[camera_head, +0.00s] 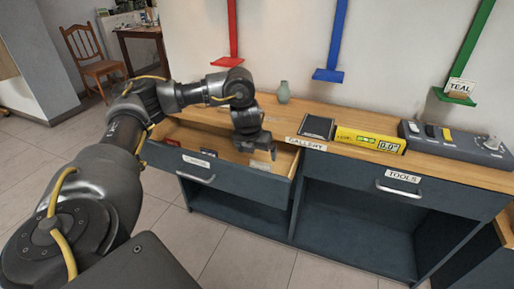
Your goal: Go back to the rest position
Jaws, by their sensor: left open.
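My left arm comes in from the left and reaches over the pulled-out left drawer (287,165) of the dark cabinet. My left gripper (262,154) is open and points down at the drawer, above or just inside it; I cannot tell which. It holds nothing that I can see. A few small items lie in the drawer, among them a light flat one (264,166). My right gripper is not in view.
The wooden counter (469,168) bears a pale green vase (283,92), a black tray (317,127), a yellow level (369,140) and a grey control box (455,143). The drawer marked TOOLS (430,197) is shut. A wooden chair (92,56) stands far left. The tiled floor in front is clear.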

